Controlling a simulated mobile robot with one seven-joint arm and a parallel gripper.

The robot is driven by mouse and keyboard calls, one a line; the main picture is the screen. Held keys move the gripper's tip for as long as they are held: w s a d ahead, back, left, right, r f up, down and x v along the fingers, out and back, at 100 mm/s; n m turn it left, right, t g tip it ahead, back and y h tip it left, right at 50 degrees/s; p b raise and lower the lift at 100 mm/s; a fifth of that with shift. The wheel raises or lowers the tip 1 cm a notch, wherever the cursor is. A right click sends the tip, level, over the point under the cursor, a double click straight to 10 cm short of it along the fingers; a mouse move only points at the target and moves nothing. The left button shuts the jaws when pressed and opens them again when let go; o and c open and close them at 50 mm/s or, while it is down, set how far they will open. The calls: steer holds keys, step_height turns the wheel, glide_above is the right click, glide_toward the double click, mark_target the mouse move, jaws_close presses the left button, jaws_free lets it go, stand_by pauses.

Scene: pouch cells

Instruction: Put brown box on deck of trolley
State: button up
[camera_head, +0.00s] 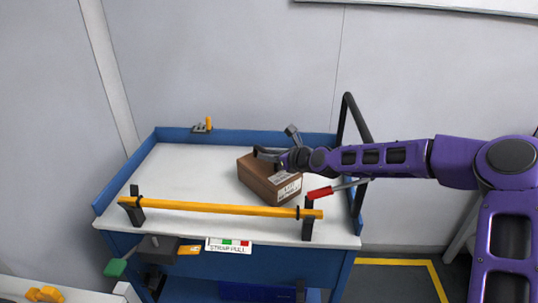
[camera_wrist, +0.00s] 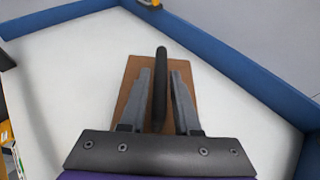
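The brown box (camera_head: 257,180) sits on the white deck (camera_head: 178,172) of a blue-rimmed unit with a black push handle, which looks like the trolley. The box has a dark handle on top and a pale label on its front. My gripper (camera_head: 277,157) reaches in from the right over the box top. In the wrist view, the brown box (camera_wrist: 132,75) lies below my gripper (camera_wrist: 162,75). The two grey fingers stand open on either side of the dark handle (camera_wrist: 160,85), with a narrow gap at the right finger. The fingertips' depth is hard to judge.
A yellow bar (camera_head: 220,208) on black posts runs along the deck's front edge. A red-handled tool (camera_head: 320,193) is near the right post. The black push handle (camera_head: 358,125) rises at the right. The deck's left part is clear. A green-ended lever (camera_head: 115,267) juts out below.

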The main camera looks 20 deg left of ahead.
steer(key=shift+o, duration=1.1)
steer(key=shift+r, duration=0.2)
steer(key=p+v, duration=0.1)
steer(key=v, duration=1.1)
steer(key=shift+p, duration=0.3)
